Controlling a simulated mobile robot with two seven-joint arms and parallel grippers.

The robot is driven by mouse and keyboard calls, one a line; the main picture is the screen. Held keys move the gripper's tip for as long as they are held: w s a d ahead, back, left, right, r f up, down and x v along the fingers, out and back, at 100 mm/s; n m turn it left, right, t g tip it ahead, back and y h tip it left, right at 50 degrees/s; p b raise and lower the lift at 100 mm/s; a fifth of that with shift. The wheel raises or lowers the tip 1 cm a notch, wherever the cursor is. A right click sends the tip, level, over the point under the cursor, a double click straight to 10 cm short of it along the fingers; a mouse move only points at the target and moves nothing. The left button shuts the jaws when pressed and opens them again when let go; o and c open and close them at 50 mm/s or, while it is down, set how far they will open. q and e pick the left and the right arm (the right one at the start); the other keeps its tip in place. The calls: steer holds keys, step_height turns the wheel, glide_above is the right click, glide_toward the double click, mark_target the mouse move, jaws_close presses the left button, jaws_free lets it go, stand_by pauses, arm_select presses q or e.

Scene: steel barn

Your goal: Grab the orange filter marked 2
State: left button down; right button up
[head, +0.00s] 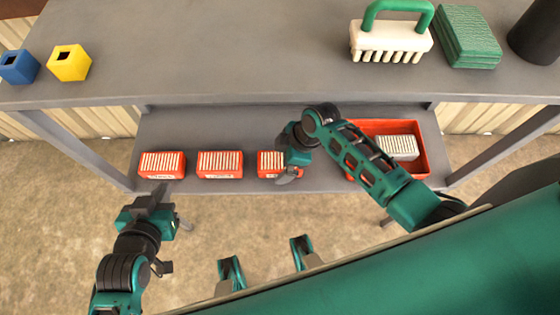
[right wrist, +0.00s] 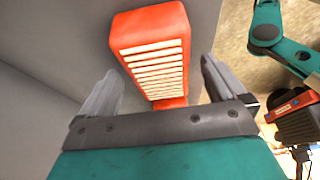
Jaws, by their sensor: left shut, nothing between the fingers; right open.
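Three orange filters with pale slatted faces sit in a row on the lower shelf: a left one (head: 162,164), a middle one (head: 219,164) and a right one (head: 270,163). Their markings are too small to read, so I cannot tell which bears the 2. My right gripper (head: 290,176) is at the right filter and hides part of it. In the right wrist view an orange filter (right wrist: 152,55) lies between and beyond the open fingers of the gripper (right wrist: 160,95). My left gripper (head: 161,190) is shut and empty, just in front of the left filter.
An orange bin (head: 380,128) with a grey-white filter (head: 398,147) stands at the right of the lower shelf (head: 205,125). The upper shelf (head: 220,50) overhangs it, carrying blue (head: 18,67) and yellow (head: 69,63) blocks, a brush (head: 390,38) and a green sponge stack (head: 468,38).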

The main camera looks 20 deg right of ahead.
steer(key=shift+c, duration=0.2)
steer(key=c, duration=1.1)
